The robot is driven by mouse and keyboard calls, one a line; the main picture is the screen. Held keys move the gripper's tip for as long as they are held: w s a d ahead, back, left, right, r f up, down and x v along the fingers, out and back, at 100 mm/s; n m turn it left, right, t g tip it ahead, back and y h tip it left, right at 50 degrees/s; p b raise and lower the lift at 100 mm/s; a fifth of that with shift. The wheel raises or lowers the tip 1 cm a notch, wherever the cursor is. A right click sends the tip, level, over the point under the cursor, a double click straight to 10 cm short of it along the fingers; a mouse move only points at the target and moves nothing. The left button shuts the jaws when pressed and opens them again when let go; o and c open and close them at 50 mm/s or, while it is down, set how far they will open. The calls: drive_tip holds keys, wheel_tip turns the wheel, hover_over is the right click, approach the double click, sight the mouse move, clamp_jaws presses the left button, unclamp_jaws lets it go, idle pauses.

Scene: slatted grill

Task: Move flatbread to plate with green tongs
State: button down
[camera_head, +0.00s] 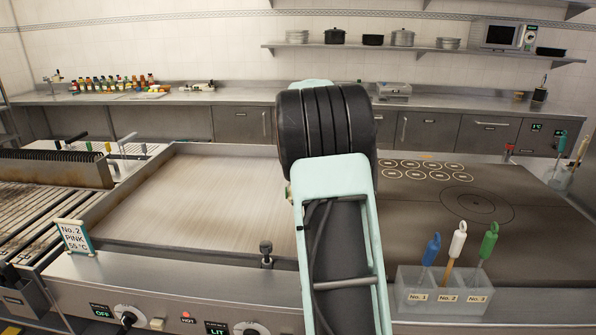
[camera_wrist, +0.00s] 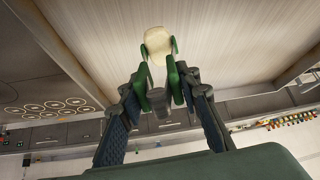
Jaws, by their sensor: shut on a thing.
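My gripper (camera_wrist: 163,100) is shut on green tongs (camera_wrist: 174,80) and points toward the pale metal griddle surface. A round, pale beige piece that looks like the flatbread (camera_wrist: 157,43) shows at the tong tips, with a green tip at each side. I cannot tell whether the tips touch it or whether it is off the griddle. In the head view my arm hides the gripper, tongs and flatbread. No separate serving plate can be made out near the griddle.
The bare griddle (camera_head: 200,205) lies left of my arm. A dark hob (camera_head: 470,205) with pale rings is at right. A holder (camera_head: 440,293) with blue, white and green-handled tools stands front right.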

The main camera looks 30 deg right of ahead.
wheel_tip(320, 180, down, 7)
drive_tip(key=b, duration=0.5)
drive_tip(key=shift+f+b, duration=0.2)
drive_tip(key=shift+b, duration=0.2)
drive_tip(key=shift+f, duration=0.1)
idle(0.4)
drive_tip(key=shift+f+b, duration=1.3)
drive_tip(key=shift+f, duration=0.2)
drive_tip(key=c, duration=2)
unclamp_jaws()
